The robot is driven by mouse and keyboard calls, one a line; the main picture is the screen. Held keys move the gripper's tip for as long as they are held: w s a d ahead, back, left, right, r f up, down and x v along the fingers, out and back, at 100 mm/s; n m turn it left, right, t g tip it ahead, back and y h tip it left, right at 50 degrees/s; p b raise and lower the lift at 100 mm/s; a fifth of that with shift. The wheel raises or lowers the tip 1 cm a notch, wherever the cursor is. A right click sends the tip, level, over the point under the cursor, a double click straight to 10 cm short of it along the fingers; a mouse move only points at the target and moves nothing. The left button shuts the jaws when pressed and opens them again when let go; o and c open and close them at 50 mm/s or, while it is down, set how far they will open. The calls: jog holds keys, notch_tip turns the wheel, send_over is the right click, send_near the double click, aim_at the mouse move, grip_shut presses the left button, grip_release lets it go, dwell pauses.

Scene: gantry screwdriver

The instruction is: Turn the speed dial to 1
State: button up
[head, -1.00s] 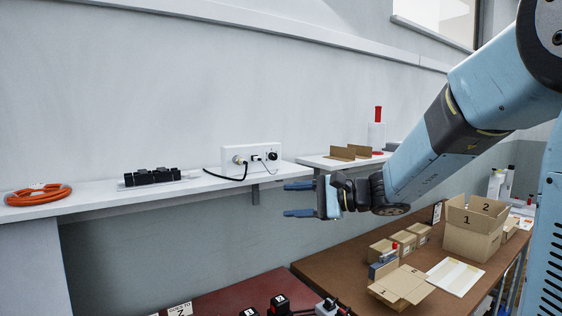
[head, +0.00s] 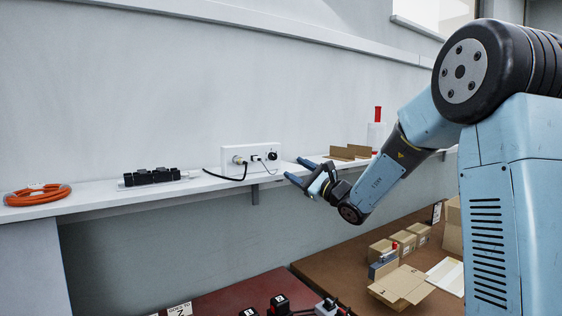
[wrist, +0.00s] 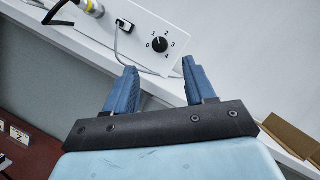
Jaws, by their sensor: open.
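The speed dial (wrist: 160,44) is a round black knob with the numbers 0 to 4 around it. It is on the white control box (head: 236,157), at the right end of its front, and shows small in the head view (head: 273,156). The knob's exact setting is too small to read. My gripper (head: 294,170) is open and empty, at the shelf edge to the right of the box. In the wrist view the blue fingers (wrist: 158,75) point towards the box, apart from the dial, which appears beyond the gap between them.
A yellow-collared plug (wrist: 90,7) with a black cable and a smaller plug (wrist: 124,24) with a grey cable sit left of the dial. The white shelf (head: 100,202) runs below the box. A brown folded card (head: 349,152) stands to the right on the shelf.

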aim_at(274, 157)
jog(key=x, duration=0.8)
jog(key=shift+a, duration=0.1)
